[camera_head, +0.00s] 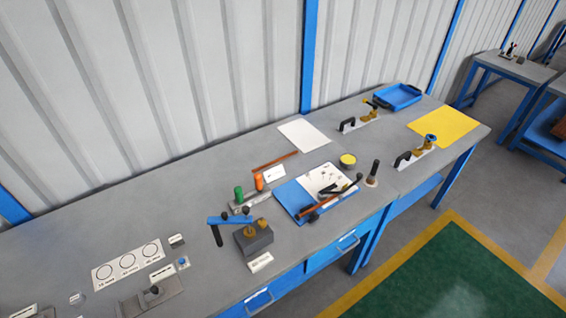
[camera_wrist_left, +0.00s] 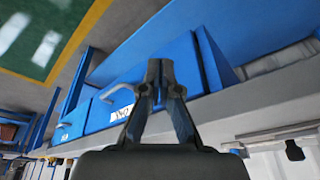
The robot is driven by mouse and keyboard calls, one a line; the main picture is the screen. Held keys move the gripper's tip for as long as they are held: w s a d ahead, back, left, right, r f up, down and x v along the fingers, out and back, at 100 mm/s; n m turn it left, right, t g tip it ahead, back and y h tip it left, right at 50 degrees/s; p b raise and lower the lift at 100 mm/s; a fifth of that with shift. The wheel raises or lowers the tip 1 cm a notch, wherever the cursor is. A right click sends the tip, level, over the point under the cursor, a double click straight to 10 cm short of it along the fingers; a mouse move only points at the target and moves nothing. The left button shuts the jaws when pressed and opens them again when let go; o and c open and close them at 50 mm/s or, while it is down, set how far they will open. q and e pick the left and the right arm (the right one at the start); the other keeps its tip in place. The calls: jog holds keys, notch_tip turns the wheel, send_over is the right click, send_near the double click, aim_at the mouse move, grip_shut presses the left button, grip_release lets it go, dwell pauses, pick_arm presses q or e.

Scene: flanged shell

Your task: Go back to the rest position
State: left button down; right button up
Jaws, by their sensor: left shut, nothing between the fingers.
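My left gripper (camera_wrist_left: 160,75) shows in the left wrist view. Its two fingers meet at the tips and hold nothing. Behind it are the blue drawer fronts of the workbench, with part of the grey bench top (camera_wrist_left: 225,112) to the right. Neither of my arms shows in the head view. My right gripper is in neither view.
The grey workbench (camera_head: 90,225) runs along a corrugated wall. It holds a grey block with a blue clamp arm (camera_head: 230,219), a blue mat with tools (camera_head: 290,198), a yellow sheet (camera_head: 445,126) and a blue tray (camera_head: 398,95). A green floor area (camera_head: 450,275) lies in front.

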pick_arm(q)
jog(key=s+f+b, duration=0.2)
jog(key=f+b, duration=0.2)
jog(key=f, duration=1.4)
jog(key=s+f+g+b, duration=0.1)
jog(key=s+f+b, duration=0.2)
jog(key=f, duration=1.6)
jog(key=shift+g+b, duration=0.3)
jog(key=shift+b, duration=0.2)
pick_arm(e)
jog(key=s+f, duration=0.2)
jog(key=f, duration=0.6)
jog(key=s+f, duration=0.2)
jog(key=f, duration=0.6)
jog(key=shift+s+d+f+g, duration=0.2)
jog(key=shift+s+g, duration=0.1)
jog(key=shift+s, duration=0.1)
